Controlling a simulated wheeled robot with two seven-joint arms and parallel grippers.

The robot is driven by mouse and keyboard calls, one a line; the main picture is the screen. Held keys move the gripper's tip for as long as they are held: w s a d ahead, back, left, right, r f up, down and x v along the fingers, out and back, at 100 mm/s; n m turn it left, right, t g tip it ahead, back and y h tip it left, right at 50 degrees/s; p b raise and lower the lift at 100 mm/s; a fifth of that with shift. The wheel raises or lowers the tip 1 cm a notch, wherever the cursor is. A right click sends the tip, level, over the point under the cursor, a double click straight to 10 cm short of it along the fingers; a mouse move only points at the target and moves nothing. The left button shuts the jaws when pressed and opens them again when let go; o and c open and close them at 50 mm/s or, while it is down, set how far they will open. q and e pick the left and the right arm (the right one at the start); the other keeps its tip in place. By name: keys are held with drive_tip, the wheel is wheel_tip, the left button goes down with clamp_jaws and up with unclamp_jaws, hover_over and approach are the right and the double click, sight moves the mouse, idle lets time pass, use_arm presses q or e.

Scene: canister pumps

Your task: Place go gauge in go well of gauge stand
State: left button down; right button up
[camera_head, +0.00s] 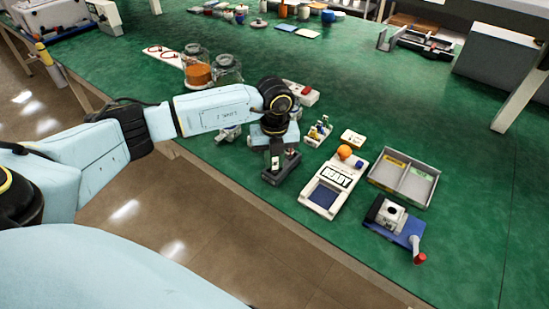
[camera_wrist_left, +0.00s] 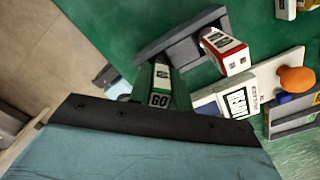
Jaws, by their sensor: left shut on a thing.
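My left gripper (camera_head: 275,148) is over the front edge of the green table, pointing down at the dark grey gauge stand (camera_head: 284,172). It is shut on the go gauge, a green block with a white GO label (camera_wrist_left: 159,99) in the left wrist view. The stand also shows there (camera_wrist_left: 208,17). A red-and-white gauge (camera_wrist_left: 226,52) stands upright in the stand, to the right of the go gauge. The go gauge overlaps the stand's left part; I cannot tell whether its lower end is inside a well. My right gripper is not in view.
To the right are a white panel (camera_head: 319,206) with a READY display and orange knob, a grey two-compartment tray (camera_head: 427,186), and a blue-based device (camera_head: 408,232) with a red-tipped handle. Glass jars (camera_head: 228,72) stand behind my arm.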

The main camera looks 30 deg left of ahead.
use_arm(q)
drive_tip(key=c, duration=1.3)
unclamp_jaws()
drive_tip(key=shift+f, duration=0.1)
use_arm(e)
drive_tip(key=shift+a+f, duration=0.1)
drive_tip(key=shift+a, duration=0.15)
use_arm(q)
drive_tip(key=shift+r, duration=0.3)
wheel_tip(320, 180, up, 10)
drive_tip(key=shift+r+p, duration=0.25)
drive_tip(key=shift+p, duration=0.45)
drive_tip(key=shift+r, duration=0.65)
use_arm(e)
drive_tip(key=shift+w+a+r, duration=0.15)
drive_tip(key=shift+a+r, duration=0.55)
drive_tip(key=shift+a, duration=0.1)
